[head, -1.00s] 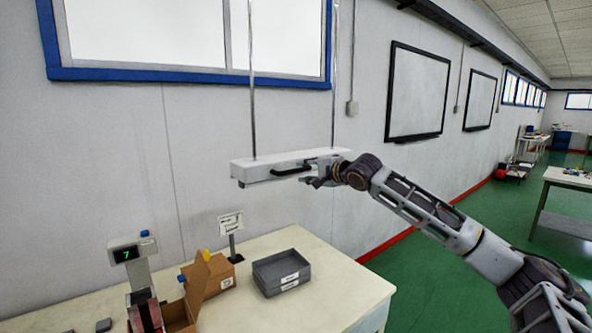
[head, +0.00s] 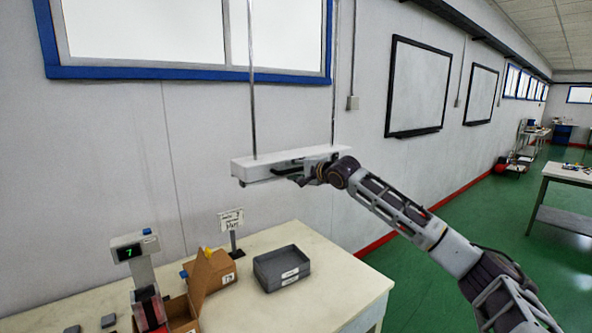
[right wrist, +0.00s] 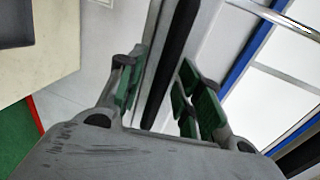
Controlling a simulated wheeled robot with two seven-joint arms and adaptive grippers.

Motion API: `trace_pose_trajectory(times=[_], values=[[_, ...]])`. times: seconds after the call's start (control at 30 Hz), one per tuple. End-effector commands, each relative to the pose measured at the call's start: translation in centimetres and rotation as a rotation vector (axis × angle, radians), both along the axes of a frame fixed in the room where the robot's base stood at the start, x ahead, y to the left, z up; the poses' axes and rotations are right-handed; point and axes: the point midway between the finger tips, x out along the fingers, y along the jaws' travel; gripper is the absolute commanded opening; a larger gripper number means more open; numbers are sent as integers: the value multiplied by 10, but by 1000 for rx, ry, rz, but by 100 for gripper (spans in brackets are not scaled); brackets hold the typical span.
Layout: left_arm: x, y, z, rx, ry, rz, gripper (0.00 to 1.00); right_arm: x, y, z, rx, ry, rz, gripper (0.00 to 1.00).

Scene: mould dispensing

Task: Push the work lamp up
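The work lamp (head: 262,168) is a white bar hanging level on two thin rods, with a black handle (head: 288,166) on its front. My right gripper (head: 305,173) is at the right part of this handle. In the right wrist view the black handle (right wrist: 178,55) runs between the two green-padded fingers of my right gripper (right wrist: 163,88). The fingers stand apart on either side of it, with gaps showing, so the gripper is open around the handle. My left gripper is not in view.
Below the lamp is a cream table (head: 325,270) with a grey bin (head: 281,268), a cardboard box (head: 211,270), a small sign (head: 231,219) and a device with a green display (head: 129,252). The wall with a blue-framed window is behind the lamp. Free air surrounds the lamp.

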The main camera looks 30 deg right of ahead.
Motion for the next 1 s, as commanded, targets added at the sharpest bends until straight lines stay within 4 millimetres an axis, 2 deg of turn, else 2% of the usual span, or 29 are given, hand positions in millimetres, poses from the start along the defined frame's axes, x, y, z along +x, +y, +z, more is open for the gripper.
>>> trace_pose_trajectory(times=[0.27,0.53,1.0], values=[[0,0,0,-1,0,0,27,0,0,0,0,0,0,35],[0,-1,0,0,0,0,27,0,0,0,0,0,0,1],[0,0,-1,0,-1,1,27,-2,0,2,0,0,0,0]])
